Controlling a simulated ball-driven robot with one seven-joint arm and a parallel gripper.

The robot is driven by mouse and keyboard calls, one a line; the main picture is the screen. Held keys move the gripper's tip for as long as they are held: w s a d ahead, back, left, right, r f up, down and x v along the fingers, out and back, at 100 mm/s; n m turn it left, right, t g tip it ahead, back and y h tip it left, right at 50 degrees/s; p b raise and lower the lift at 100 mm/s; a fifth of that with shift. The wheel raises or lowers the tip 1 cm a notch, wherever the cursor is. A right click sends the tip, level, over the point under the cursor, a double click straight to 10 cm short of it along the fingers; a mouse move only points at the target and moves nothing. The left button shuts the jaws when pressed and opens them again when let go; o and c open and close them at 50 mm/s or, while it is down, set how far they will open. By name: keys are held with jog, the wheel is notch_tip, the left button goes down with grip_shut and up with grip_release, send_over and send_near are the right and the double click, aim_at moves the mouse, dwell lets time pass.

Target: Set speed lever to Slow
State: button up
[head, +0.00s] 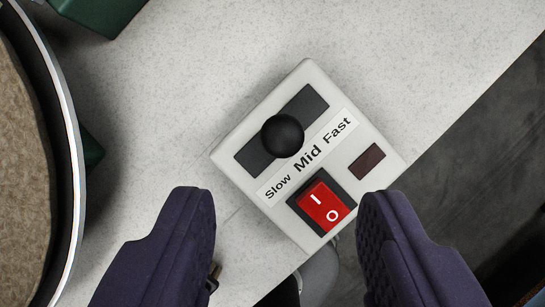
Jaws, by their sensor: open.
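A white control box (374,187) sits on the speckled worktop, turned at a slant in the picture. Its speed lever, a black ball knob (283,136), stands over a dark slot (306,104) and lines up with the word Mid on the label (308,157). Slow is at the lower left end of the label, Fast at the upper right. A red rocker switch (323,203) marked I and O is below the label. My gripper (285,215) is open and empty, its two purple fingers apart at the lower edge, below the knob and on either side of the switch.
A dark red panel (367,160) is on the box's right corner. A large round metal-rimmed thing (65,130) with a brown top fills the left edge. A green block (98,14) is at the top left. The worktop (420,50) is clear above the box; its edge runs along the right.

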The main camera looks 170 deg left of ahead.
aim_at(281, 142)
jog(key=x, duration=0.3)
jog(key=b+x, duration=0.1)
jog(key=x, duration=0.1)
jog(key=b+x, duration=0.1)
jog(key=x, duration=0.2)
jog(key=shift+s+f, duration=0.2)
jog(key=shift+f, duration=0.25)
grip_shut()
